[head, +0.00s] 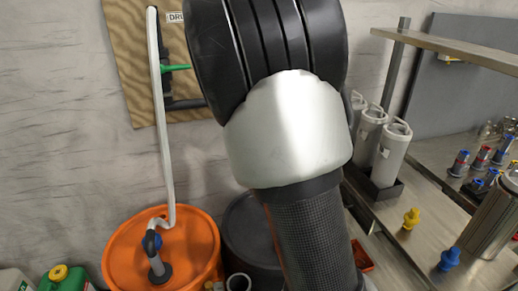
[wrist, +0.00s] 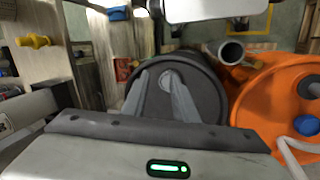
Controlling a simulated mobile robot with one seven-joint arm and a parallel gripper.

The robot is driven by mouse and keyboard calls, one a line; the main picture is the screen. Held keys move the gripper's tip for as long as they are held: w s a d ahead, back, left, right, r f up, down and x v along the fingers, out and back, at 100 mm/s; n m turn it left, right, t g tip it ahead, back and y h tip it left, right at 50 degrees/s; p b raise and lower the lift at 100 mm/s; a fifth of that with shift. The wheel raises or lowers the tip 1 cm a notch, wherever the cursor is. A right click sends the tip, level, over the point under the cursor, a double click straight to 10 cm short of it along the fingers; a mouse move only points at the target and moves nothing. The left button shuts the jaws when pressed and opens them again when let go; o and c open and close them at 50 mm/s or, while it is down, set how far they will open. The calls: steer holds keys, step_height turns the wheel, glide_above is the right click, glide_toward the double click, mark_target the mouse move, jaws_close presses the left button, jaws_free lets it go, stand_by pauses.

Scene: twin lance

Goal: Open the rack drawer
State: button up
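A metal rack (head: 400,215) with shelves stands at the right in the head view. I cannot pick out its drawer or a handle for certain, as my arm covers part of the rack's near side. My gripper (wrist: 160,82) shows in the wrist view with its two grey fingers apart and nothing between them. Behind the fingers is a black drum (wrist: 205,88) with a round cap. I cannot tell whether the fingers touch it. The gripper is out of sight in the head view.
An orange drum (head: 190,255) with a pump and pale hose stands left of the black drum. White canisters (head: 390,155), a yellow fitting (head: 411,218) and a blue fitting (head: 449,259) are on the rack. A green jug (head: 62,280) is at lower left.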

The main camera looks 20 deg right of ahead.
steer(key=w+d+f+g+h+b, duration=0.1)
steer(key=w+d+f+h+b, duration=0.25)
steer(key=f, duration=0.25)
steer(key=w+d+f+g+h+b, duration=0.1)
steer(key=w+d+f+h+b, duration=0.15)
steer(key=d+f, duration=0.25)
steer(key=w+f+n+t+h+b, duration=0.1)
steer(key=w+n+t+h+b, duration=0.15)
steer(key=w+h, duration=0.5)
steer(key=d+f+b, duration=0.1)
steer(key=d+f, duration=0.1)
steer(key=d, duration=0.6)
steer(key=d+f+b, duration=0.1)
steer(key=d+b, duration=0.1)
steer(key=d, duration=0.7)
steer(key=shift+s+f+y, duration=0.35)
steer(key=shift+y, duration=0.1)
steer(key=shift+a, duration=0.1)
jaws_close()
